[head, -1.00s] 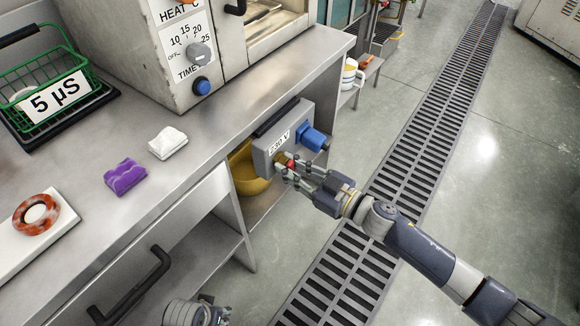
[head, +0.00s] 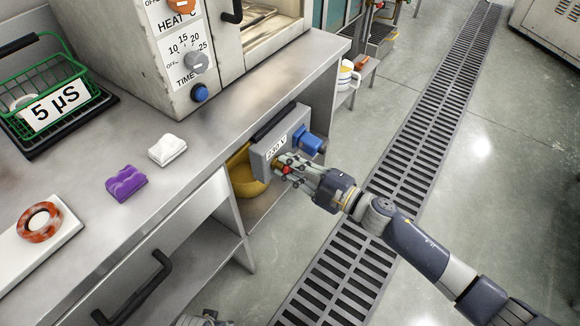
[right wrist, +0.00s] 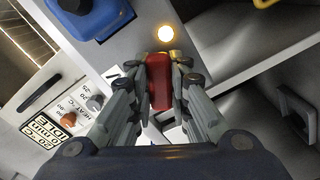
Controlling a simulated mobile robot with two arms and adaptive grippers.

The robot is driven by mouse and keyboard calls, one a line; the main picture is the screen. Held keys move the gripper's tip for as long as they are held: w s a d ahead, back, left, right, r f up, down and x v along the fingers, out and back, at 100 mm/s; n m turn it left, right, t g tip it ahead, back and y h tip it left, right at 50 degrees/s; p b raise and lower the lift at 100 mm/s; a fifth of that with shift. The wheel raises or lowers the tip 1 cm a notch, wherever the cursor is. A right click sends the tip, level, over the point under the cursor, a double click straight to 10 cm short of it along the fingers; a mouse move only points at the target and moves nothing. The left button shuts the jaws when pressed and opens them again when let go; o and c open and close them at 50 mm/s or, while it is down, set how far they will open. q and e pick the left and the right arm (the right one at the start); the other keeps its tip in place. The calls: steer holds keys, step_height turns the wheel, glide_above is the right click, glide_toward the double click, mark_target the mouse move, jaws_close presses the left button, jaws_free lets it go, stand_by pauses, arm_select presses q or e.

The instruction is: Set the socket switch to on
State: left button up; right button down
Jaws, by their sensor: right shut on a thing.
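The grey socket box (head: 265,158), labelled 230 V, is fixed to the bench's end. A blue plug (head: 313,143) sits in it; a blue part also shows in the right wrist view (right wrist: 88,18). My right gripper (head: 284,173) is at the box's lower front, shut on the red switch handle (right wrist: 159,82), which lies between its fingers. Fingers hide part of the switch, and I cannot read its position marks. A small lamp (right wrist: 166,34) beside the handle glows warm yellow. Only a sliver of what seems my left gripper shows at the head view's bottom edge.

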steer(key=n, duration=0.3)
steer(key=shift+r, duration=0.2)
steer(key=shift+d+r+n, duration=0.1)
steer(key=shift+n, duration=1.1)
arm_select(q)
steer(key=shift+w+r, duration=0.35)
steer(key=shift+r, duration=0.1)
steer(key=shift+s, duration=0.25)
arm_select(e)
steer(key=shift+n, duration=0.3)
arm_select(q)
steer(key=shift+w, duration=0.1)
steer(key=shift+w, duration=0.1)
arm_select(e)
steer(key=c, duration=1.5)
jaws_free()
steer(key=shift+r, duration=0.1)
steer(key=v, duration=1.2)
steer(key=shift+w, duration=0.1)
